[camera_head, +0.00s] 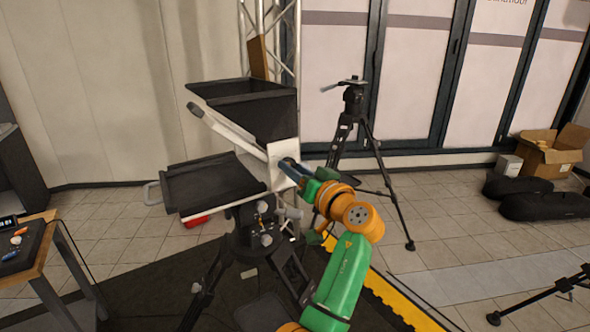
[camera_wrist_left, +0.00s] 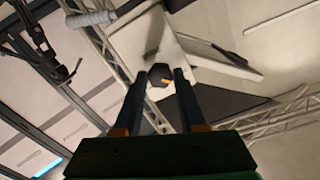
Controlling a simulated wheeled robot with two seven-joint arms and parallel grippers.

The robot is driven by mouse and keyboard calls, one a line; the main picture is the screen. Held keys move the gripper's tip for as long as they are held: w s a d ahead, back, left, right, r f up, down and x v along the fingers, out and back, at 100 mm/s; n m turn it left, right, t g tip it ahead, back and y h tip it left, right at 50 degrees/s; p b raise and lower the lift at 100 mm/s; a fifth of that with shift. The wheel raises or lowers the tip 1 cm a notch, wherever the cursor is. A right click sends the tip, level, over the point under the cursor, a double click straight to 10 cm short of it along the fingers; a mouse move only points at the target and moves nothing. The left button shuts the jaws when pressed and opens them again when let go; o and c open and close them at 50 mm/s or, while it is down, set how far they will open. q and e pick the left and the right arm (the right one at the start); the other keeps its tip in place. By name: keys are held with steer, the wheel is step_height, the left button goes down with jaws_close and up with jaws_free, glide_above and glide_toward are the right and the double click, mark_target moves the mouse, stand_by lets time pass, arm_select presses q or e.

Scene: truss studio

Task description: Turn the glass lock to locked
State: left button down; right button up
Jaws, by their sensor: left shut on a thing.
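The teleprompter rig has a black hood (camera_head: 240,106) above a flat black screen (camera_head: 205,186), with a pale side plate (camera_head: 282,152) on its right. My left gripper (camera_head: 288,168) reaches this side plate, its fingers pointing up and left. In the head view the gripper hides the knob. I cannot read the lock's setting. My right gripper is not in view.
A tripod head (camera_head: 262,236) carries the rig. Another black tripod (camera_head: 352,128) stands behind to the right. A wooden table (camera_head: 40,252) is at the left edge. A cardboard box (camera_head: 548,155) and black bags (camera_head: 540,200) lie far right. Tiled floor between is open.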

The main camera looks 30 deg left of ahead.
arm_select(q)
steer(key=shift+r+m+p, duration=0.15)
steer(key=shift+m+p, duration=2.55)
steer(key=shift+m, duration=5.8)
steer(key=shift+c, duration=2.3)
jaws_free()
steer(key=shift+a, duration=0.1)
steer(key=b+v, duration=0.3)
steer(key=v, duration=0.4)
steer(key=shift+b, duration=0.35)
